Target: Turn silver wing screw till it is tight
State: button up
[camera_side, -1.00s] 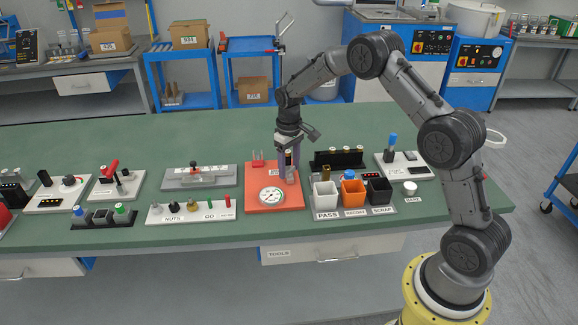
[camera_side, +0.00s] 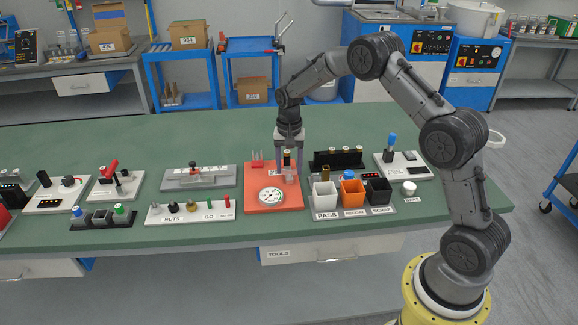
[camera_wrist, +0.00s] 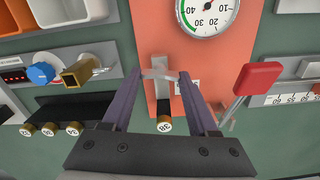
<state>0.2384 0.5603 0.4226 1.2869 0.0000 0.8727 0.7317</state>
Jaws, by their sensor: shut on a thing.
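The silver wing screw (camera_wrist: 160,74) sits on a silver fixture over the orange base plate (camera_side: 257,172), seen best in the wrist view. My gripper (camera_wrist: 161,76) is around it, its two purple-grey fingers shut on the wings from either side. A dark cylinder with a gold-rimmed end marked 38 (camera_wrist: 164,125) stands at the fixture, between the fingers in the wrist view. In the side view my gripper (camera_side: 289,150) points down at the fixture and hides the wing screw. I cannot tell how tight the screw is.
A white dial gauge (camera_side: 270,195) lies on the plate's front part. To the right are white, orange and black bins (camera_side: 325,195) and a black rack (camera_side: 322,158). A tray labelled NUTS (camera_side: 155,215) is left. The green table behind is clear.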

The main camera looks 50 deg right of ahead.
aim_at(290, 173)
jog(key=shift+r+m, duration=0.2)
jog(key=shift+m, duration=0.6)
jog(key=shift+w, duration=0.1)
jog(key=o, duration=1.2)
jog(key=shift+c, duration=0.2)
jog(key=shift+o, duration=1.1)
jog(key=shift+f, duration=0.1)
notch_tip(290, 173, up, 14)
